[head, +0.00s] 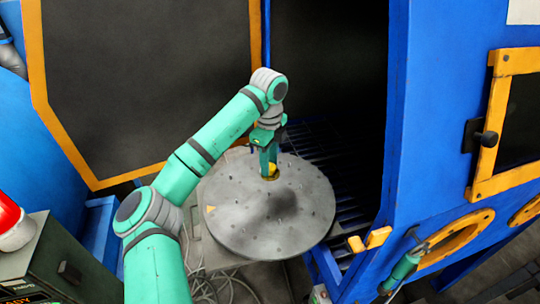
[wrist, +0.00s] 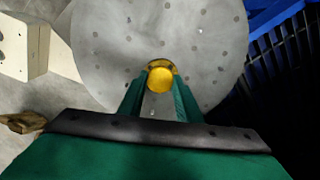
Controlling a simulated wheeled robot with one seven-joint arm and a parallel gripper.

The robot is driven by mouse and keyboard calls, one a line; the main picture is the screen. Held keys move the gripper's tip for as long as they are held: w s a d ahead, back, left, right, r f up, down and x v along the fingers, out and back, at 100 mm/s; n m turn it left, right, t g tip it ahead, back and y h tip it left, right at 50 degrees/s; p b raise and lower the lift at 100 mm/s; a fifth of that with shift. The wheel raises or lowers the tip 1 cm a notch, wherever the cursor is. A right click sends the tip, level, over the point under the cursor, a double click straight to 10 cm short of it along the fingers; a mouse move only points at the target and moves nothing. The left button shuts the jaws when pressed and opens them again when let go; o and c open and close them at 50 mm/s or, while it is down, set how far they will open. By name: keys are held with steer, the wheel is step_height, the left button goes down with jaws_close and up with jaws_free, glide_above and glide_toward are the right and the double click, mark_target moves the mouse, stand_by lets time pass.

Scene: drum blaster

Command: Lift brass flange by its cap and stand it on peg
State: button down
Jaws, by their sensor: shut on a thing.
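The brass flange (head: 272,171) shows as a small yellow piece at the lower end of my gripper (head: 269,163), over the upper middle of the round grey disc (head: 245,222). In the wrist view its round yellow top (wrist: 160,77) sits between the two green fingers of my gripper (wrist: 160,82), which are shut on it. The flange's lower part is hidden, so I cannot tell whether it touches the disc. Small dark pegs or holes dot the disc; I cannot tell which is the task's peg.
A blue cabinet (head: 438,130) with yellow-framed openings stands at the right. A large dark door panel (head: 150,80) with a yellow edge is at the left. Dark slats (head: 345,200) lie beside the disc. A grey-green box (head: 45,262) with a red lamp (head: 10,215) is at the lower left.

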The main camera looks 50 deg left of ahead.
steer(key=shift+f, duration=4.75)
steer(key=shift+s+a+f, duration=0.1)
steer(key=shift+f, duration=0.3)
steer(key=c, duration=1)
jaws_free()
steer(key=shift+r, duration=6)
